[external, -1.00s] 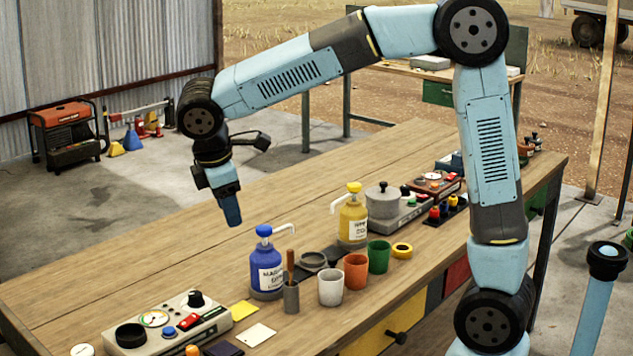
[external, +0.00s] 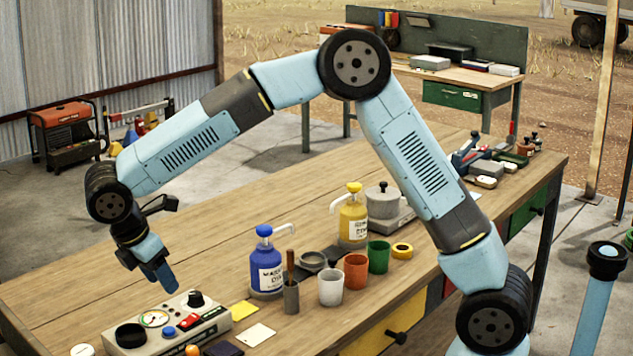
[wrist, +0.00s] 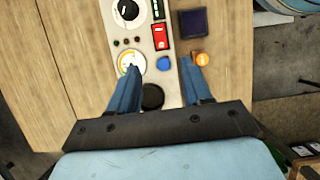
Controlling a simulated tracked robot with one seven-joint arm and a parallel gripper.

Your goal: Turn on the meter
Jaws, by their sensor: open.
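The meter is a beige panel box (external: 178,342) at the near left of the workbench; it also shows in the wrist view (wrist: 146,46). It carries a black knob (wrist: 127,9), a red switch (wrist: 161,38), a round dial gauge (wrist: 131,63), a blue button (wrist: 163,63) and a black round part (wrist: 152,97). My gripper (external: 172,289) is open and empty, pointing down just above the meter. In the wrist view its fingertips (wrist: 160,67) straddle the blue button and gauge area, with the switch ahead of them. The switch's on or off position cannot be told.
An orange-topped item (wrist: 201,59) and a dark square pad (wrist: 193,22) lie close beside the meter. A blue pump bottle (external: 266,268), a grey cup (external: 291,298) and a white cup (external: 331,287) stand to the right. The bench behind the meter is clear.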

